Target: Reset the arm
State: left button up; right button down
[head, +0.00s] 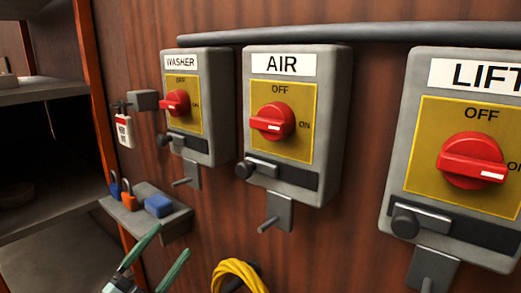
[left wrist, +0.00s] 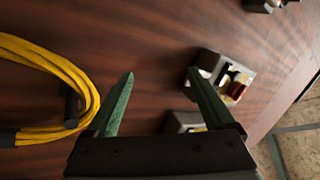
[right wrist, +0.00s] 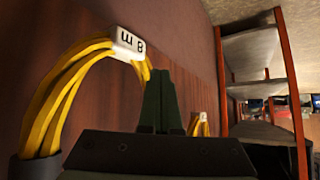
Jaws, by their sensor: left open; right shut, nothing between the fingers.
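My left gripper (head: 160,255) is open and empty at the bottom of the head view, below and in front of the small tray (head: 178,222) on the wall. It also shows in the left wrist view (left wrist: 158,90), its green fingers spread wide before the wooden wall. My right gripper (right wrist: 161,95) is shut and empty in the right wrist view, near the wall and a yellow cable coil (right wrist: 65,85). It is outside the head view. Three grey switch boxes, WASHER (head: 210,130), AIR (head: 332,120) and LIFT (head: 415,80), have red knobs turned towards ON.
The tray holds a blue padlock (head: 158,206) and other small items. A tag (head: 124,130) hangs beside the WASHER box. A yellow cable (head: 238,275) hangs below the boxes. Grey shelves (head: 50,92) stand at the left. A grey pipe (head: 350,33) runs above the boxes.

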pick_arm(q)
jog(key=s+a+f+n+g+y+p, duration=0.1)
jog(key=s+f+n+g+y, duration=0.15)
jog(key=f+n+y, duration=0.75)
jog(key=s+d+f+n+g+h+p, duration=0.1)
jog(key=s+f+n+g, duration=0.4)
jog(key=s+f, duration=1.5)
notch_tip(320, 180, down, 4)
jog(key=d+g+p, duration=0.1)
jog(key=g, duration=0.1)
jog(key=shift+s+d+f+n+g+h, duration=0.2)
jog(key=shift+d+f+n+g+h, duration=0.1)
jog(key=shift+n+g, duration=0.1)
